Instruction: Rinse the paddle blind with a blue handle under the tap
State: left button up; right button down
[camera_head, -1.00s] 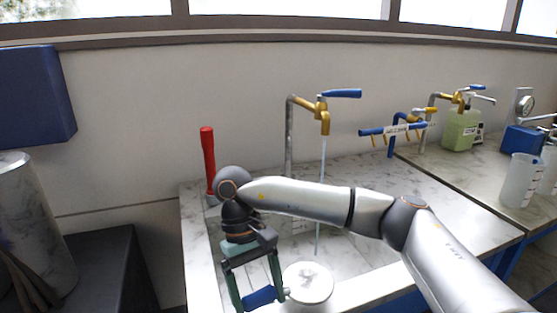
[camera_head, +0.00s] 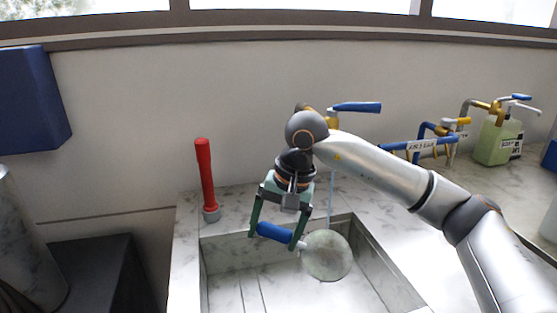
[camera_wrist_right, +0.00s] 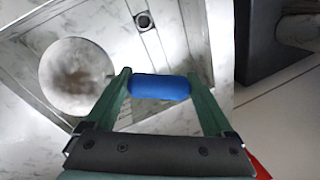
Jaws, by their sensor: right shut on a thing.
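My right gripper (camera_head: 275,236) is shut on the blue handle (camera_head: 273,231) of the paddle blind. The blind's round grey disc (camera_head: 327,256) hangs over the sink basin, to the right of the fingers. In the right wrist view the handle (camera_wrist_right: 160,87) lies between the fingers, and the disc (camera_wrist_right: 75,78) bears a brownish smudge. The tap's blue lever (camera_head: 357,106) shows behind my right arm, which hides most of the tap. A thin water stream (camera_head: 331,200) runs down to the disc's upper edge; I cannot tell whether it strikes the disc or passes behind. My left gripper is not in view.
The marble sink (camera_head: 222,255) lies below, and its drain (camera_wrist_right: 145,20) shows in the right wrist view. A red-handled tool (camera_head: 205,175) stands at the back left rim. A blue rack (camera_head: 425,143) and a green soap bottle (camera_head: 497,138) stand at right.

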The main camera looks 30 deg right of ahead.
jog(key=w+d+r+m+t+h+p, duration=0.2)
jog(key=w+r+m+t+h, duration=0.2)
jog(key=r+m, duration=0.5)
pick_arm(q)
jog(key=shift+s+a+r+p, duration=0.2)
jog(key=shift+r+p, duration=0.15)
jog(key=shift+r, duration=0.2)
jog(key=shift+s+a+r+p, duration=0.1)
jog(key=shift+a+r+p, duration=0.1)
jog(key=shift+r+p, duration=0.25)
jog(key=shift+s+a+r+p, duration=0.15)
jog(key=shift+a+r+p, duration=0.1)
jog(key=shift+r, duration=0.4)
pick_arm(e)
jog(key=w+d+n, duration=0.1)
jog(key=w+d, duration=0.8)
jog(key=d, duration=0.2)
jog(key=shift+w+n+h, duration=0.2)
jog(key=shift+n+h, duration=0.1)
jog(key=shift+h, duration=0.1)
jog(key=shift+s+d, duration=0.1)
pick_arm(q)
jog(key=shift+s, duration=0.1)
pick_arm(e)
jog(key=shift+s+d, duration=0.3)
jog(key=shift+s, duration=0.05)
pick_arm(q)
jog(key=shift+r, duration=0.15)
pick_arm(e)
jog(key=shift+w+a, duration=0.1)
